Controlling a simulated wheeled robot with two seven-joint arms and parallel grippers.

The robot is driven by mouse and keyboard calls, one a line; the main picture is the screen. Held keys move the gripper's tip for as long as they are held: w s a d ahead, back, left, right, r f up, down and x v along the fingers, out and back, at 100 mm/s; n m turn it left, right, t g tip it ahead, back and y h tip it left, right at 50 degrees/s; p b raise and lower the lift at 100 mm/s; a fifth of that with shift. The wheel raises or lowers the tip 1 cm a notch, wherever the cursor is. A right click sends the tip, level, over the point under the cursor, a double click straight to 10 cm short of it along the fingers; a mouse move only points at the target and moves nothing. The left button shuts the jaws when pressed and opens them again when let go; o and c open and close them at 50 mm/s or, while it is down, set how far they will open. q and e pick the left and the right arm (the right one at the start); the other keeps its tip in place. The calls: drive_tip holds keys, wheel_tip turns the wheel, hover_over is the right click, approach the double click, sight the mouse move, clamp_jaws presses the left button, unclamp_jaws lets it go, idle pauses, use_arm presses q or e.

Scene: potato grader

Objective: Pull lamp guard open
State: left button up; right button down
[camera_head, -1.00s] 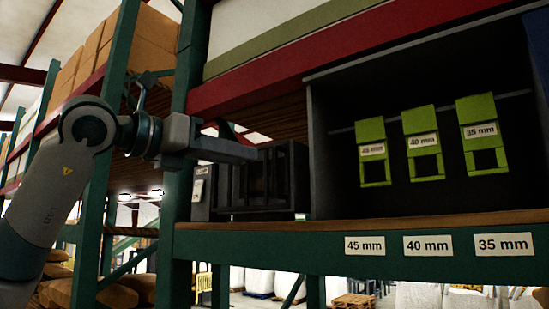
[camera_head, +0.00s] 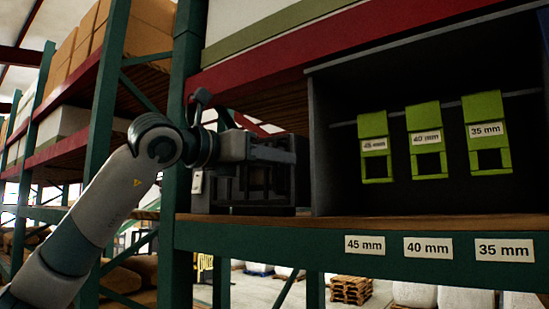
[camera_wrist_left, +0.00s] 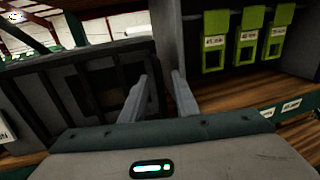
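The lamp guard is a dark barred frame (camera_head: 240,187) on the front of a dark box on the shelf. It looks shut against the box. In the left wrist view the guard (camera_wrist_left: 70,85) fills the left half, with its right edge near my fingers. My left gripper (camera_wrist_left: 160,76) is open, its two fingers apart with a gap between them and nothing clearly held. In the head view my left gripper (camera_head: 283,152) is in front of the upper part of the guard and hides some of it. Whether the fingers touch the guard cannot be told. My right gripper is not in view.
A dark grey cabinet (camera_head: 318,140) stands right of the guard, with green hanging tags (camera_head: 374,147) on a rail inside. The wooden shelf (camera_head: 400,222) runs below, its green beam (camera_head: 300,245) carrying size labels. A green upright post (camera_head: 180,110) stands close left of the guard.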

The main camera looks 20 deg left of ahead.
use_arm(q)
clamp_jaws()
drive_tip(key=shift+s+a, duration=0.1)
